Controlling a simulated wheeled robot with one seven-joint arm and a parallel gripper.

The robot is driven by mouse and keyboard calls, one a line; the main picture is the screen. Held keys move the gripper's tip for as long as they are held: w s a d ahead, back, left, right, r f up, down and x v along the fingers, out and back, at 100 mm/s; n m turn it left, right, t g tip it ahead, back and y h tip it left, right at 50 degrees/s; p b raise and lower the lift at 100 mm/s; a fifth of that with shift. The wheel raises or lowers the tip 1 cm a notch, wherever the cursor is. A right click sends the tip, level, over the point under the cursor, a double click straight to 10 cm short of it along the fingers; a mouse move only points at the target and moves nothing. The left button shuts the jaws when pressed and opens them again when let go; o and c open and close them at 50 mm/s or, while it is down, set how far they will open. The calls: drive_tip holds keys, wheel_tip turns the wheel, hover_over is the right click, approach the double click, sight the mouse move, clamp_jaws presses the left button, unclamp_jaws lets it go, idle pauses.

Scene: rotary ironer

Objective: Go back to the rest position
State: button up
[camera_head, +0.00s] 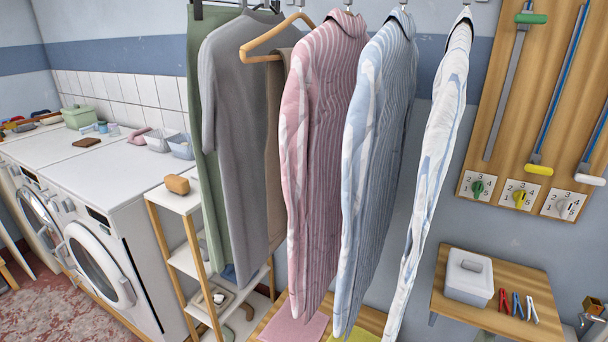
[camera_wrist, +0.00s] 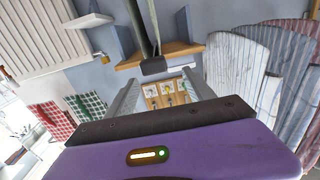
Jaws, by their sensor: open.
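My gripper (camera_wrist: 162,78) shows only in the wrist view. Its two grey fingers stand apart with nothing held between them. Beyond the fingers is a wooden board with several numbered white dial plates (camera_wrist: 165,95). The same kind of dial plates (camera_head: 519,195) show at the right in the head view. My arm and gripper are not in the head view.
Striped shirts (camera_head: 325,150) and a grey top (camera_head: 240,140) hang centrally. White machines (camera_head: 95,262) stand left, beside a wooden-framed rack (camera_head: 168,255). A wooden shelf (camera_head: 455,308) holds a white box (camera_head: 468,280). A radiator (camera_wrist: 45,35) and checked towels (camera_wrist: 88,110) show in the wrist view.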

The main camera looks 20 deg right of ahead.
drive_tip(key=s+a+r+n+t+y, duration=0.1)
drive_tip(key=a+r+n+y, duration=0.3)
drive_tip(key=a+r, duration=0.6)
drive_tip(key=s+a+r+n+t+y, duration=0.1)
drive_tip(key=s+a+r+n+y, duration=0.3)
drive_tip(key=a+r+y, duration=0.5)
drive_tip(key=a+r+n, duration=0.1)
drive_tip(key=a+r, duration=0.1)
drive_tip(key=a, duration=0.1)
drive_tip(key=shift+s+r+n+t, duration=0.15)
drive_tip(key=shift+s+n+t, duration=0.15)
drive_tip(key=shift+t, duration=0.1)
